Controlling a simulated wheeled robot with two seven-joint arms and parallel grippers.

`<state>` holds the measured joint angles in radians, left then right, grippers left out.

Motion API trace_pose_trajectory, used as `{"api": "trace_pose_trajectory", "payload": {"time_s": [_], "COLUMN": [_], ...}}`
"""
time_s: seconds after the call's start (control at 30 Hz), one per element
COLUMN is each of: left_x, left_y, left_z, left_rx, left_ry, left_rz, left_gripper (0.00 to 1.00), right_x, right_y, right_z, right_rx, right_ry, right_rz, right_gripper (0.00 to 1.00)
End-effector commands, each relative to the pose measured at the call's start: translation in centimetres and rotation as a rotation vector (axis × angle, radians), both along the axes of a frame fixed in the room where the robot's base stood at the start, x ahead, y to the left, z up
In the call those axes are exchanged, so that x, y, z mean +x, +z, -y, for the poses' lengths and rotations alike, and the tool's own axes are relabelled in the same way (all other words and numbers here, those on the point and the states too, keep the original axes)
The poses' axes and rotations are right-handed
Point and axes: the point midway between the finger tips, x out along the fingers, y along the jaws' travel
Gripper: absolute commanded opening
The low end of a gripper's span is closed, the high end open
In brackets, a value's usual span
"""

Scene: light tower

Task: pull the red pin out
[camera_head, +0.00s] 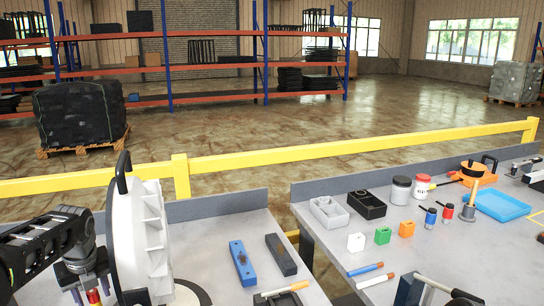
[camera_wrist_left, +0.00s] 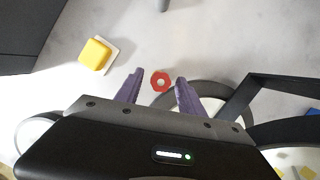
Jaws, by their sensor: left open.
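The red pin (camera_wrist_left: 161,82) shows in the left wrist view as a red hexagonal head with a pale centre. It lies between the two purple fingertips of my left gripper (camera_wrist_left: 159,77), with a gap on each side. In the head view my left gripper (camera_head: 88,296) points down at the lower left, and the red pin (camera_head: 94,296) shows partly between its fingers. The gripper is open and holds nothing. The pin's lower part is hidden. My right gripper is not clearly seen.
A large white round-backed housing (camera_head: 135,235) with a black handle stands close right of my left gripper. A yellow block (camera_wrist_left: 95,54) on a white base is near the pin. A blue tool (camera_head: 242,263) and black bar (camera_head: 281,254) lie farther right. A gap separates the two tables.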

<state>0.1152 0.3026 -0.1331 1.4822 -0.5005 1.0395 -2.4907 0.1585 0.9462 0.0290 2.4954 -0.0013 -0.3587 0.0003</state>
Motion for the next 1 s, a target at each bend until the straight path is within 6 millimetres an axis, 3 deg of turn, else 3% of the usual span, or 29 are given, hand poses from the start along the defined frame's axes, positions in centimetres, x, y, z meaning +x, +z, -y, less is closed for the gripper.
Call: {"api": "trace_pose_trajectory", "payload": {"time_s": [1.0], "left_x": [-0.05], "left_y": [-0.08], "left_z": [-0.02], "left_rx": [0.0], "left_ry": [0.0], "left_rz": [-0.001], "left_gripper": [0.44], "right_x": [0.0], "right_y": [0.57], "right_z": [0.0], "right_rx": [0.0], "right_ry": [0.0], "right_rz": [0.0], "right_gripper": [0.36]}}
